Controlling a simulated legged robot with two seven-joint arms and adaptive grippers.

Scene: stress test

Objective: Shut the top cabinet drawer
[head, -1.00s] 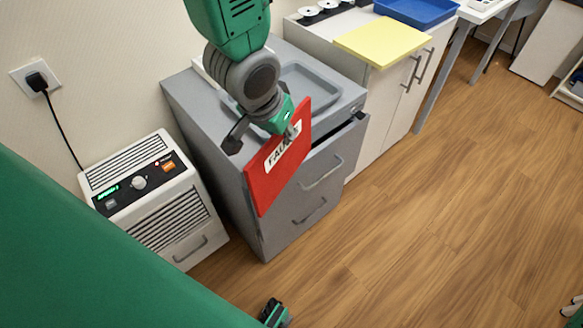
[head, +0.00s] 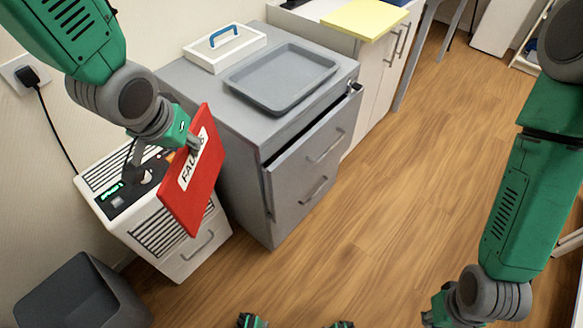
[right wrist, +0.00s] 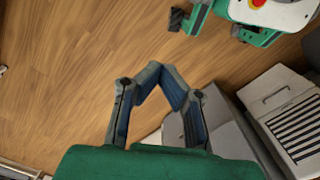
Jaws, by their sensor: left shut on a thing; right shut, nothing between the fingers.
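The grey cabinet (head: 240,190) has its top drawer (head: 310,150) standing partly open, with a dark gap behind its front. The drawer below it looks shut. My right gripper (head: 440,313) is at the bottom right of the head view, partly cut off and well clear of the drawer. In the right wrist view its fingers (right wrist: 155,72) meet with nothing between them; the cabinet (right wrist: 232,130) shows behind.
A grey tray (head: 282,106) and a white box with a blue handle (head: 223,50) are on the cabinet top. Open wooden floor (head: 400,200) lies right of the cabinet.

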